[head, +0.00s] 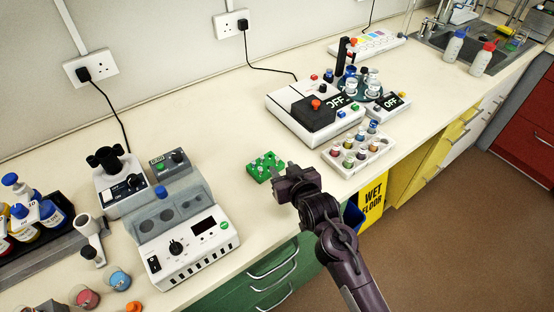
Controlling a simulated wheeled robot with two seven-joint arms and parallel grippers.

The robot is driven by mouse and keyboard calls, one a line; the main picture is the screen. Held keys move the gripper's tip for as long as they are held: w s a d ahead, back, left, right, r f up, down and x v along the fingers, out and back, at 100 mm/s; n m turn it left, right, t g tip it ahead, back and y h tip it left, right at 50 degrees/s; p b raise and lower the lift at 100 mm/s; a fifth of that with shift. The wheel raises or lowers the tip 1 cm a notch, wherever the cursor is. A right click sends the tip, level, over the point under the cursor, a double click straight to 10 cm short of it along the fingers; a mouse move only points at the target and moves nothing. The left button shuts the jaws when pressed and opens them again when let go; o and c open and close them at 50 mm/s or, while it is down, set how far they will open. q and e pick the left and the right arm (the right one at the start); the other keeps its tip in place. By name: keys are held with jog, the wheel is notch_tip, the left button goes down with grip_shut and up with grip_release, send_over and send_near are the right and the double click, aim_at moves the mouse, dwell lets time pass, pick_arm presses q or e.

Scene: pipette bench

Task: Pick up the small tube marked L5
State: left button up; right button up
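A small green rack (265,167) sits on the bench and holds several small pale tubes. A white tray (373,160) to its right holds several small pots or tubes with coloured tops. No marking can be read at this size, so I cannot tell which tube is L5. My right gripper (283,187) is just in front of the green rack, near the bench's front edge. Its fingers are small and dark, and I cannot tell whether they are open; no held object shows. My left gripper is not in view.
A white machine marked OFF (315,115) stands behind the tray. The bench between the left device and the green rack is clear.

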aim_at(278, 159)
jog(key=shift+w+a+p, duration=0.1)
jog(key=shift+w+p, duration=0.2)
jog(key=shift+w, duration=0.25)
jog(key=p+x, duration=0.1)
jog(key=x, duration=0.2)
jog(key=shift+w, duration=0.2)
jog(key=shift+w+f, duration=0.4)
jog(key=shift+w, duration=0.05)
jog(key=shift+c, duration=0.4)
grip_shut()
